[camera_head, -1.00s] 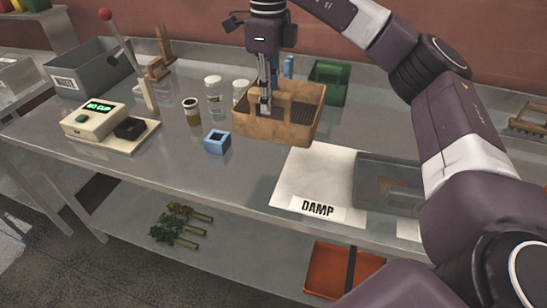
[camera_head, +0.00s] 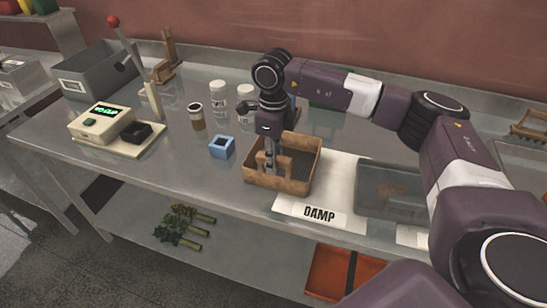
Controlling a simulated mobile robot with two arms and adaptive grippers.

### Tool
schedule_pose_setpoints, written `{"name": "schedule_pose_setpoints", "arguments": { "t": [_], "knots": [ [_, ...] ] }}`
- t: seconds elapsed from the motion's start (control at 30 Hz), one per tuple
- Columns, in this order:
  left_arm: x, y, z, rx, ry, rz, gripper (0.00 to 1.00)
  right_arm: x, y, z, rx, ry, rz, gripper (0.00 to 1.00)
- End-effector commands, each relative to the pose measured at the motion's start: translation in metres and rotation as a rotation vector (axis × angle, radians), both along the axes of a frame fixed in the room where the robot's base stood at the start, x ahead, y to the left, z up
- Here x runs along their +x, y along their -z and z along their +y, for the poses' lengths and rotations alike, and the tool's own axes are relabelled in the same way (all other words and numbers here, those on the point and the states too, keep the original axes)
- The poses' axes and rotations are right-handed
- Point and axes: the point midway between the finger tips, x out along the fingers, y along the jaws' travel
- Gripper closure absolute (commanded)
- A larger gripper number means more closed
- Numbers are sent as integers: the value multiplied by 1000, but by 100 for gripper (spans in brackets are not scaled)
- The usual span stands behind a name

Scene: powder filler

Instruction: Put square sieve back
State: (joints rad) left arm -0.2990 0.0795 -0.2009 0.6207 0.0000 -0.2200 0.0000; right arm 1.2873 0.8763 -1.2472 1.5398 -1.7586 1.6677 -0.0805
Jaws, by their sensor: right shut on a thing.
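The square sieve (camera_head: 308,176) is a brown, box-shaped frame with a dark mesh floor and a raised handle. It is near the table's front edge, its right side over or on the left part of the white DAMP sheet (camera_head: 343,180). I cannot tell whether it touches the surface. My right gripper (camera_head: 271,168) points down and is shut on the sieve at its handle, on the near left side. My left gripper is not in view.
A blue square cup (camera_head: 222,147) stands left of the sieve, with a brown jar (camera_head: 196,117) and white-lidded jars behind. A grey translucent tray (camera_head: 391,190) lies to the right. A scale (camera_head: 102,123) is at left. The front edge is close.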

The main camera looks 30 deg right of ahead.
Motion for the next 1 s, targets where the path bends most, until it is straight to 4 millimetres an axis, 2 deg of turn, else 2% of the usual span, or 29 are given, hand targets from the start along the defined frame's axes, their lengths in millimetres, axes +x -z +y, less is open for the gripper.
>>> {"name": "schedule_pose_setpoints", "arguments": {
  "t": [0.3, 0.33, 0.47, 0.83, 1.0],
  "knots": [
    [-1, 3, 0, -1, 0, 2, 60, 1, 3, 0, 1, 0, -2, 100],
    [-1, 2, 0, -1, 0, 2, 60, 0, 2, 0, 1, 0, -1, 78],
    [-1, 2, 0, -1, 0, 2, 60, 0, 2, 0, 1, 0, -1, 64],
    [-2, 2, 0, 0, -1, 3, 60, 1, -3, 0, 1, -1, -2, 64],
    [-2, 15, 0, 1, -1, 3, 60, 2, -28, 1, 2, -1, -7, 64]
  ]
}}
